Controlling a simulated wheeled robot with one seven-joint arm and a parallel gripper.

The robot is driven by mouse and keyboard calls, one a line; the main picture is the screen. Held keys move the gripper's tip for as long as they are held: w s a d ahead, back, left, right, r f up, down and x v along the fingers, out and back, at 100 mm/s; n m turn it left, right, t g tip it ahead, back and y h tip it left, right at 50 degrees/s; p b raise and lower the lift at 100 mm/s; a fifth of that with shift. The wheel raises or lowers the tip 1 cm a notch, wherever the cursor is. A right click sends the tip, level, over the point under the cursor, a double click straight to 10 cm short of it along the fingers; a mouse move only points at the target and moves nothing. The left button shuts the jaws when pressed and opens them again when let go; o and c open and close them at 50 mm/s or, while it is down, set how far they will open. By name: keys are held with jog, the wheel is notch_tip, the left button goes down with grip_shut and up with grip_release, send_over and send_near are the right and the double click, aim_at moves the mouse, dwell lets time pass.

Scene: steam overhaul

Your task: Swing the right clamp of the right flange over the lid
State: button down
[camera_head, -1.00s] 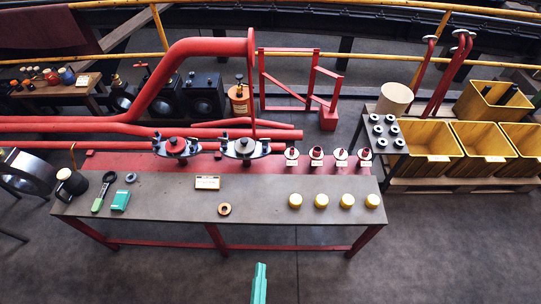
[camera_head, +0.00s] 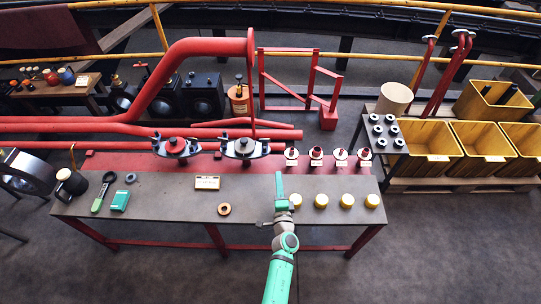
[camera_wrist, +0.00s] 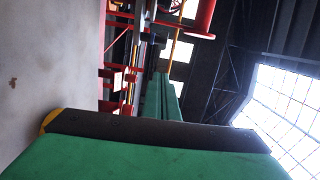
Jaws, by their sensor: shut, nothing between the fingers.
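The right flange (camera_head: 245,155) stands at the back of the bench in the head view, with a pale lid (camera_head: 244,145) and a dark knob on top. Its right clamp (camera_head: 263,148) is a dark arm on the right side; whether it lies over the lid is too small to tell. Its left clamp (camera_head: 227,152) sticks out on the other side. My gripper (camera_head: 279,176) is shut and empty, above the bench in front of and slightly right of the right flange, apart from it.
The left flange (camera_head: 176,148) with a red lid stands left. A small sign (camera_head: 207,183) and a copper ring (camera_head: 224,209) lie left.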

jog(key=shift+w+d, duration=0.7)
jog(key=shift+w, duration=0.15)
jog(key=shift+w, duration=0.1)
jog(key=w+a, duration=0.5)
jog(key=w, duration=0.5)
jog(key=shift+w, duration=0.15)
jog(key=shift+d+f, duration=0.1)
jog(key=shift+d, duration=0.1)
dwell(0.6)
